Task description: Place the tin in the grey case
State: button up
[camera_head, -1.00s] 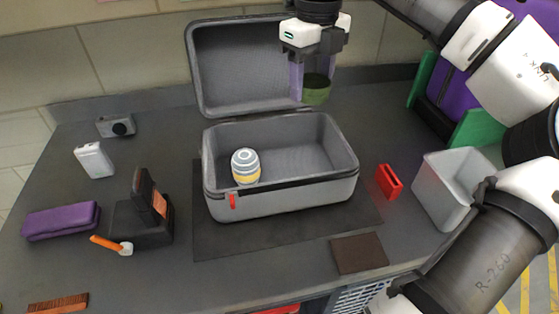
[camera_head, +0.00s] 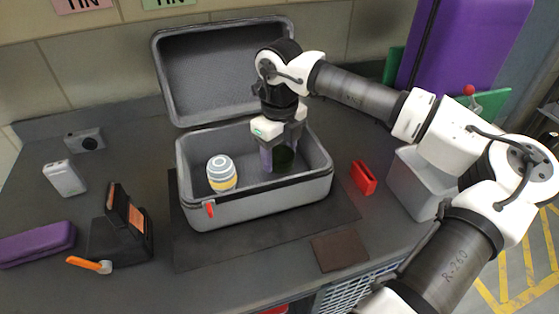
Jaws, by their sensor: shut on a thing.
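The dark green tin (camera_head: 284,159) is between the fingers of my gripper (camera_head: 275,155), which is shut on it. My gripper points down inside the open grey case (camera_head: 250,202), in its right half towards the back. The tin is low in the case, below the rim. I cannot tell whether it touches the case floor. The lid of the grey case stands open at the back. A striped white, grey and yellow round object (camera_head: 221,174) sits in the left part of the case, apart from the tin.
A dark mat (camera_head: 210,254) lies under the case. To the right are a red holder (camera_head: 363,178), a grey bin (camera_head: 415,185) and a brown square (camera_head: 339,251). To the left are a camera (camera_head: 85,139), a white box (camera_head: 64,178), a purple case (camera_head: 36,243) and a black stand (camera_head: 120,235).

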aim_at(280, 153)
jog(key=shift+f, duration=1.55)
jog(key=shift+f, duration=0.1)
jog(key=shift+f, duration=0.15)
jog(key=o, duration=1)
jog(key=shift+r, duration=0.25)
notch_tip(280, 153, up, 12)
jog(key=shift+r+b, duration=0.1)
jog(key=shift+b, duration=0.35)
